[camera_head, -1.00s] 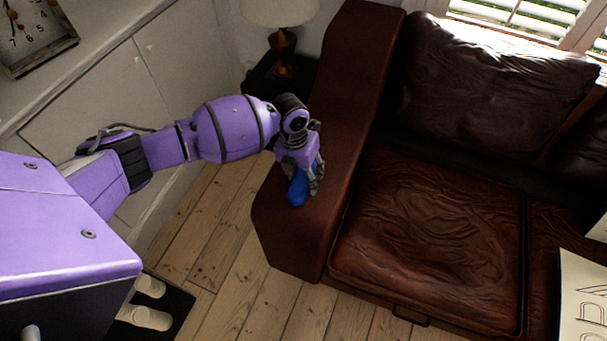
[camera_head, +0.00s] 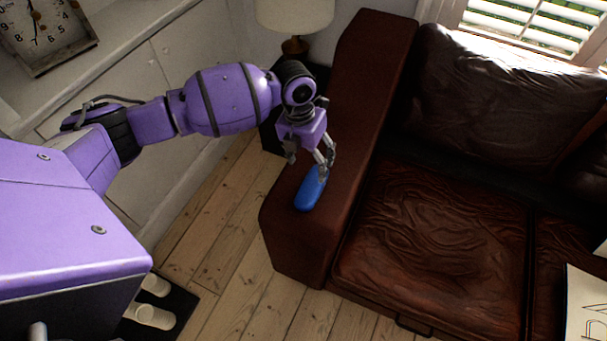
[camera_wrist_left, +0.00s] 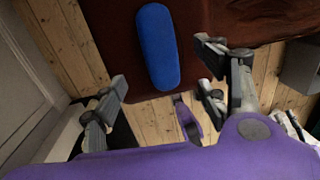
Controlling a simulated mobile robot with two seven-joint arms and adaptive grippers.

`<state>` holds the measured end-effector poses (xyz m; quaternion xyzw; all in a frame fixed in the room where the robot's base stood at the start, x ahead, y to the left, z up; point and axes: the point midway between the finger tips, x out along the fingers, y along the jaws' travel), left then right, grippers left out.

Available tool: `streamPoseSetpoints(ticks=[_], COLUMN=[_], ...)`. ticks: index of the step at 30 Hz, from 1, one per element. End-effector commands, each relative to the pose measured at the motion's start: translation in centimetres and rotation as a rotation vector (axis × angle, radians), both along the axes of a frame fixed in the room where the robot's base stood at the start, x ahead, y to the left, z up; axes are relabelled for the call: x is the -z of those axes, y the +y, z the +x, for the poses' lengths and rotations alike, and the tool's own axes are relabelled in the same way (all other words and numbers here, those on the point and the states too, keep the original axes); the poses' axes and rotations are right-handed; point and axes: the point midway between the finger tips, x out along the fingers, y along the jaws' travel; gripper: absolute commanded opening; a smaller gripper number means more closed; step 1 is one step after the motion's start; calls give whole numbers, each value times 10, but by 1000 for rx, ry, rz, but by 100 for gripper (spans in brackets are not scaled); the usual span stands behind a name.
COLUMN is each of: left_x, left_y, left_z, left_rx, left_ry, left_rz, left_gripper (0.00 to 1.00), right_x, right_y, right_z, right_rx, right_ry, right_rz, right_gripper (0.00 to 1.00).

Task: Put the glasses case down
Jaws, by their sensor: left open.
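The blue glasses case (camera_head: 311,190) lies on the brown leather sofa arm (camera_head: 292,232), near its front end. In the left wrist view the case (camera_wrist_left: 158,48) shows as a long rounded shape lying on the armrest, between and beyond the open fingers. My left gripper (camera_head: 307,154) is open above the armrest, at the far end of the case. In the left wrist view its fingers (camera_wrist_left: 164,92) stand wide apart, with a gap on each side of the case. My right gripper is not in view.
The sofa seat (camera_head: 435,235) lies right of the armrest. A lamp (camera_head: 295,15) stands behind it. A clock (camera_head: 45,32) sits on the white cabinet (camera_head: 135,75) at left. Bare floorboards (camera_head: 215,230) lie between cabinet and sofa.

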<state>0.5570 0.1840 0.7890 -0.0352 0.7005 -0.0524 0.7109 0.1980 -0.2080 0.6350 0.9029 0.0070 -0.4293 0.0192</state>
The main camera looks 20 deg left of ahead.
Motion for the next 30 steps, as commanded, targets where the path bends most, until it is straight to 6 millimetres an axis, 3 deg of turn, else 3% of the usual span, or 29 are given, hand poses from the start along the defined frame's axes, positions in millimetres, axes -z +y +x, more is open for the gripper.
streamPoseSetpoints(ticks=[3, 8, 17, 20, 23, 27, 30], left_x=[-16, -24, -24, -13, 13, 61, 84], left_y=[2, 2, 2, -3, -17, -44, -61], left_z=[1, 0, -1, -12, -43, -115, -170], left_rx=[1, 2, -1, -33, -135, -423, -705], left_ry=[-2, 0, 1, 14, 52, 129, 187], left_rz=[1, 0, -1, -6, -21, -56, -81], left_gripper=[66, 66, 66, 66, 66, 66, 66], right_x=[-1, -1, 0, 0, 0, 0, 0], right_y=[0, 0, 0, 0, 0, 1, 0], right_z=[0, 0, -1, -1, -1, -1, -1], right_rx=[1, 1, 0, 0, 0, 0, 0], right_ry=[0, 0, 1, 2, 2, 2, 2], right_rz=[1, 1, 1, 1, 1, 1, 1], right_gripper=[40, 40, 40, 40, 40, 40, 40])
